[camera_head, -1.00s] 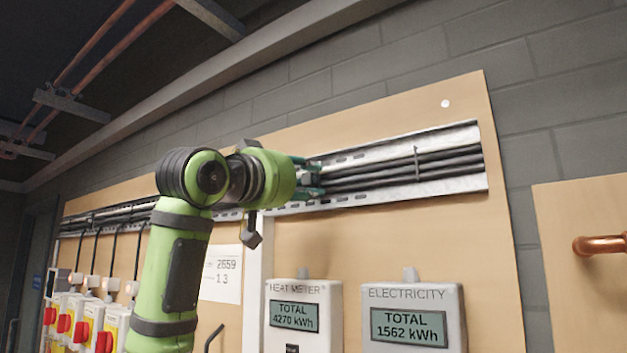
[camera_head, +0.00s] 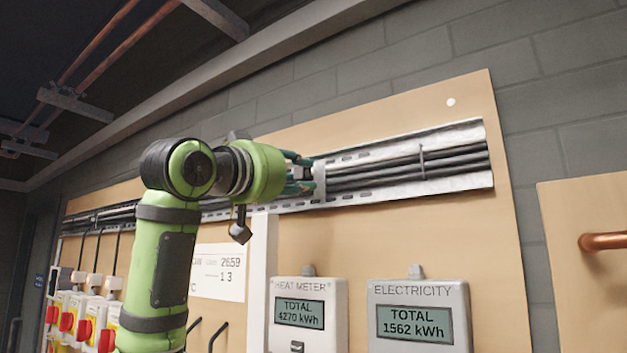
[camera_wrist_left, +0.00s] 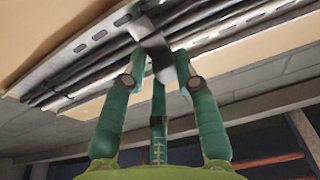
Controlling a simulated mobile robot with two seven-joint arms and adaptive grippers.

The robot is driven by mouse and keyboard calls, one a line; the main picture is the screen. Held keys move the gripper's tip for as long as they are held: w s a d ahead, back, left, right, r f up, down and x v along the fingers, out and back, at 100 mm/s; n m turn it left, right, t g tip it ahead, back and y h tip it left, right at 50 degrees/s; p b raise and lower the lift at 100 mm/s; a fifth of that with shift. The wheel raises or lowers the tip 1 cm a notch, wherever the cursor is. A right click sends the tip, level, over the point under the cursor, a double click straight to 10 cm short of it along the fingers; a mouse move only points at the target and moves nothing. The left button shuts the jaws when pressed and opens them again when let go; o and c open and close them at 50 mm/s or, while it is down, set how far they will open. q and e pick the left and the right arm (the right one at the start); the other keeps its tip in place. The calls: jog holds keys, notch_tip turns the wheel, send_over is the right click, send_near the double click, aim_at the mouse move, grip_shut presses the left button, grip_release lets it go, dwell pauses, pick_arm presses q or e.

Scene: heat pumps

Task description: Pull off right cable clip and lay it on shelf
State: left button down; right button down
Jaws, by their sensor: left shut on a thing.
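My left gripper (camera_head: 306,175) has green fingers and is at the cable tray (camera_head: 350,201) on the wooden board. It is shut on a grey cable clip (camera_head: 319,178), which shows at the fingertips in front of the black cables (camera_head: 375,172). In the left wrist view the clip (camera_wrist_left: 152,44) is a pale strip with a dark part, between the fingers (camera_wrist_left: 158,85). I cannot tell whether it still touches the cables. A thin upright clip (camera_head: 421,162) crosses the cables farther right. I cannot make out a shelf. My right gripper is not in view.
Below the tray are the heat meter (camera_head: 309,320) and the electricity meter (camera_head: 418,318). Red-handled switches (camera_head: 84,328) are at the lower left. A copper pipe (camera_head: 604,241) sticks out from another board at the right. The bare board between tray and meters is clear.

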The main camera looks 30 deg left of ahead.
aim_at(302, 172)
pick_arm(q)
jog(key=shift+s+d+f+b, duration=0.1)
jog(key=shift+s+d+b, duration=0.25)
jog(key=shift+s, duration=0.4)
jog(key=shift+s+a+b, duration=0.3)
jog(key=shift+s, duration=0.6)
jog(key=shift+r+v, duration=0.25)
jog(key=shift+v, duration=0.8)
